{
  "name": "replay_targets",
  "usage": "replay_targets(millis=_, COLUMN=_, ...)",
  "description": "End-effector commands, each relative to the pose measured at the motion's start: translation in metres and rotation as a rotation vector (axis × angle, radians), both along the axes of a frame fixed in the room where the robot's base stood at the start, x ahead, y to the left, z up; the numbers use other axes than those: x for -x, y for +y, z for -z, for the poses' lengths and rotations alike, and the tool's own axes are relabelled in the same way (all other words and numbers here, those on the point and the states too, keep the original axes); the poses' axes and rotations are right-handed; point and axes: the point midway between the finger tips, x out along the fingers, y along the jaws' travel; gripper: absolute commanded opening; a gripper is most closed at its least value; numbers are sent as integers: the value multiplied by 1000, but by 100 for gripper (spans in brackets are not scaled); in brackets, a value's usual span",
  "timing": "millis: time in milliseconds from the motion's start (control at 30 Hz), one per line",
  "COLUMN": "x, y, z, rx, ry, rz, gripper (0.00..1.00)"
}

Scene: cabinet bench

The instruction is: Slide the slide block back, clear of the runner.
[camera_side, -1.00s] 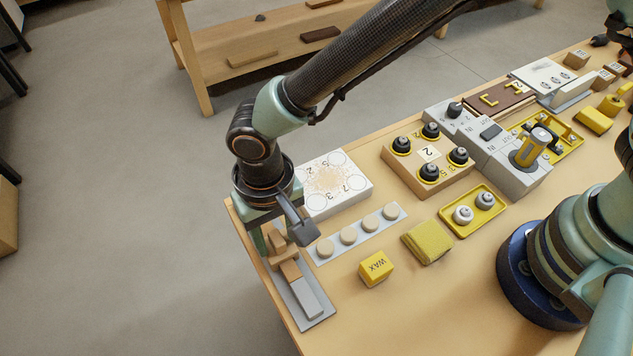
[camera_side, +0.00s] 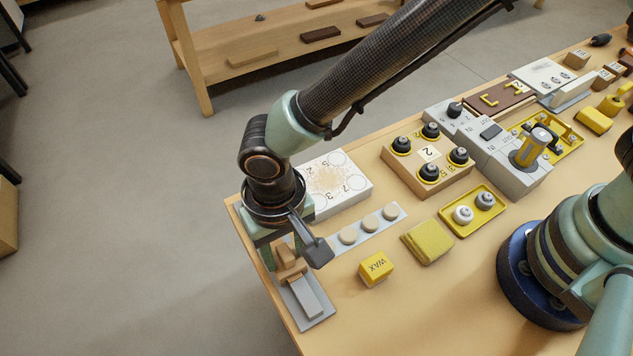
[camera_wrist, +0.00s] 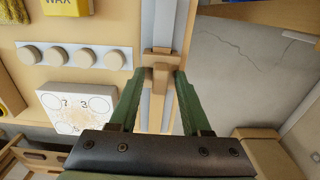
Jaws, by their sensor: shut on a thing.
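The slide block (camera_side: 287,256) is a small tan wooden piece with a raised grip, sitting on the grey runner (camera_side: 308,298) near the left end of the bench. In the wrist view the slide block (camera_wrist: 160,74) is between my fingertips, with the runner (camera_wrist: 165,22) stretching beyond it. My gripper (camera_side: 283,250) points down at the block; its fingers show green in the wrist view (camera_wrist: 159,76) and are shut on the block's grip. In the side view my wrist partly hides the block and the runner's far end.
A strip with round tan knobs (camera_side: 368,230) and a white numbered box (camera_side: 335,180) stand close to the right of my gripper. A yellow wax block (camera_side: 376,268) and a yellow sponge (camera_side: 428,243) lie further right. The bench's left edge is just beside the runner.

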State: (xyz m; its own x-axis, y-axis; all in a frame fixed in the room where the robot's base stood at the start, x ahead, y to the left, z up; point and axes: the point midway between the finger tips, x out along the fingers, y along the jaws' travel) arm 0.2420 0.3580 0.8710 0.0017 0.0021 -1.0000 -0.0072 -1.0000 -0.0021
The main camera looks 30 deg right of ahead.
Motion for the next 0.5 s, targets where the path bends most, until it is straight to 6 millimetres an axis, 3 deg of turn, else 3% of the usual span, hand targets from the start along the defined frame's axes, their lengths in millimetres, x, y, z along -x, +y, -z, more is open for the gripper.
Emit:
replay_targets(millis=33, x=8, y=-1, z=11, rx=7, ry=4, rz=-15, gripper=0)
replay_targets(millis=500, x=29, y=-1, z=11, rx=6, ry=4, rz=-17, gripper=0)
